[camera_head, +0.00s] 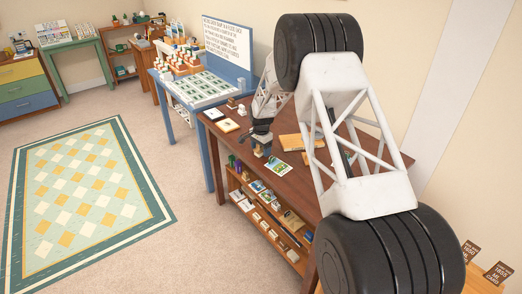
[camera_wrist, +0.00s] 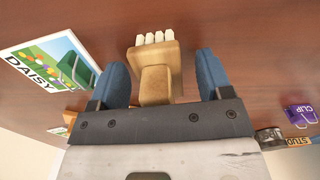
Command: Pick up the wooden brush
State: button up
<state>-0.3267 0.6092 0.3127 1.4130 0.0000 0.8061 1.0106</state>
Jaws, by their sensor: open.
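The wooden brush (camera_wrist: 158,80), a tan block with a row of short white bristle tufts at its far end, is in the middle of the wrist view. It is over the brown tabletop (camera_wrist: 225,30). My gripper (camera_wrist: 161,64) has its two blue fingers spread, one on each side of the brush. A gap shows between the brush and each finger, so it is not gripped. The brush's near end is hidden by the gripper's dark crossbar. In the head view my gripper (camera_head: 262,146) is low over the brown table, and I cannot make out the brush there.
A DAISY seed card (camera_wrist: 48,65) lies left of the brush. A purple clip packet (camera_wrist: 298,115) and a dark round item (camera_wrist: 270,138) are at the right. In the head view, a wooden board (camera_head: 301,142) and small boxes (camera_head: 228,125) share the table (camera_head: 222,148).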

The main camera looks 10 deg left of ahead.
jog(key=shift+c, duration=0.4)
jog(key=c, duration=0.9)
jog(key=shift+r, duration=0.1)
jog(key=shift+r, duration=0.75)
notch_tip(320, 180, up, 2)
jog(key=shift+s, duration=0.15)
jog(key=s+d, duration=0.1)
jog(key=s, duration=0.3)
jog(key=s+d, duration=0.1)
jog(key=s, duration=0.3)
jog(key=s+d+r, duration=0.1)
jog(key=s+d, duration=0.1)
jog(key=s, duration=0.2)
jog(key=shift+s+d, duration=0.1)
jog(key=shift+s, duration=0.1)
jog(key=shift+s+d+r, duration=0.1)
jog(key=shift+s+d, duration=0.1)
jog(key=shift+s, duration=0.45)
jog(key=shift+s+d, duration=0.2)
jog(key=shift+s, duration=0.4)
